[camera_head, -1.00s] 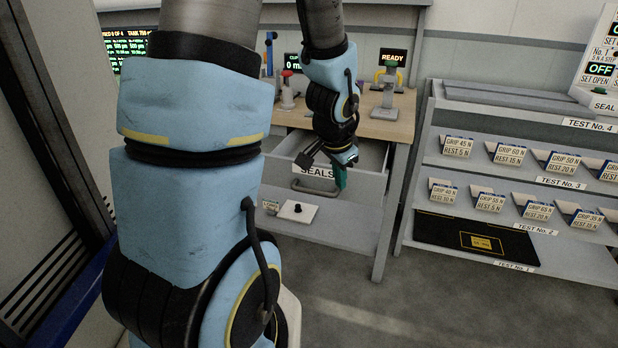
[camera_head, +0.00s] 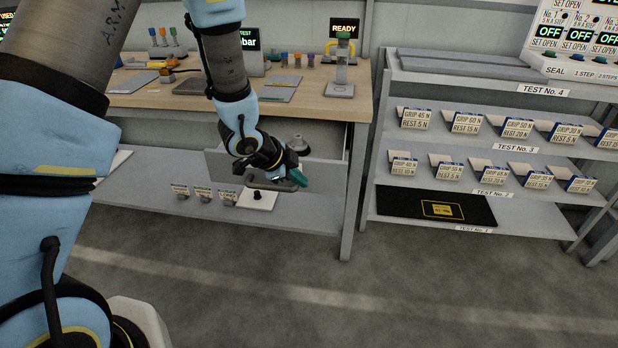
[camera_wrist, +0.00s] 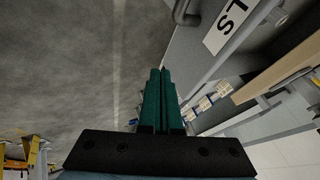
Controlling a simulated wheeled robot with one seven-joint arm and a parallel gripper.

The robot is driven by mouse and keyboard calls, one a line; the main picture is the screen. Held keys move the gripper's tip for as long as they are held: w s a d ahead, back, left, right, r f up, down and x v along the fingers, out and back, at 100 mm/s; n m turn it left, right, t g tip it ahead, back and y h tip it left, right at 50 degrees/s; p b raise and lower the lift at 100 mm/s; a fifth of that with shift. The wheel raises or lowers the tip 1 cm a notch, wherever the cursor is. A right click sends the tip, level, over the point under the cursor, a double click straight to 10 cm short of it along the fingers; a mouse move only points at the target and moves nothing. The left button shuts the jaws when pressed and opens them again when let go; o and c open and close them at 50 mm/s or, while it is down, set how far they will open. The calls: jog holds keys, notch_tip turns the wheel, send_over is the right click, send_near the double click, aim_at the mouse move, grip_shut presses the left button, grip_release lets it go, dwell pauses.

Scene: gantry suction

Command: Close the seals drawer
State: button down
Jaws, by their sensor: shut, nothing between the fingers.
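The seals drawer is a grey drawer under the wooden bench top. In the head view it stands open, and its front panel (camera_head: 325,174) is partly hidden by my gripper (camera_head: 298,178). My gripper's teal fingers (camera_wrist: 160,75) are together and empty, close before the drawer front. I cannot tell whether they touch it.
The bench top (camera_head: 310,104) carries small fittings and a stand below a READY display. A lower shelf (camera_head: 300,218) holds a white plate with a black knob (camera_head: 257,198). A sloped rack (camera_head: 475,175) stands to the right. The floor in front is clear.

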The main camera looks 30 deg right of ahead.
aim_at(323, 186)
jog(key=shift+w+d+f+p, duration=0.6)
jog(key=shift+d+f, duration=0.3)
jog(key=shift+d, duration=0.25)
jog(key=shift+w+d+f+p, duration=0.5)
jog(key=shift+d+f, duration=0.4)
jog(key=shift+d, duration=0.25)
jog(key=shift+w+d+f+p, duration=0.5)
jog(key=shift+w+d+f, duration=0.15)
jog(key=shift+d+f, duration=0.4)
jog(key=shift+d+r, duration=0.1)
jog(key=shift+r, duration=0.05)
